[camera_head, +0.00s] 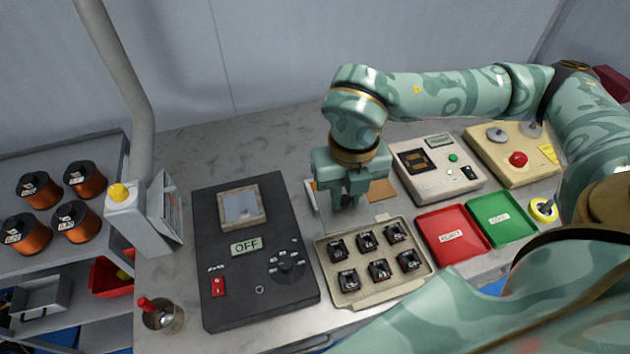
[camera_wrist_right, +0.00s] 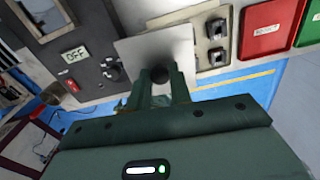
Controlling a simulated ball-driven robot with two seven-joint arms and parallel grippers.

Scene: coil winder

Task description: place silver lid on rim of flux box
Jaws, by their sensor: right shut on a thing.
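The silver lid (camera_wrist_right: 140,50) is a flat square plate with a dark knob in the right wrist view. My right gripper (camera_wrist_right: 160,80) is shut on that knob. In the head view my right gripper (camera_head: 350,203) points down above the table, behind the tray of small black parts; it mostly hides the lid. The apparent flux box (camera_head: 242,208) is a square beige rim around a grey inside, set in the black panel to the left of the gripper. It also shows at the upper left of the right wrist view (camera_wrist_right: 42,14). The lid is apart from it. My left gripper is out of view.
The black panel (camera_head: 213,265) has an OFF display. The parts tray (camera_head: 375,292) stands in front of the gripper. Red (camera_head: 452,235) and green (camera_head: 502,217) trays and beige instruments lie right. A grey post with a yellow button (camera_head: 119,192) stands left.

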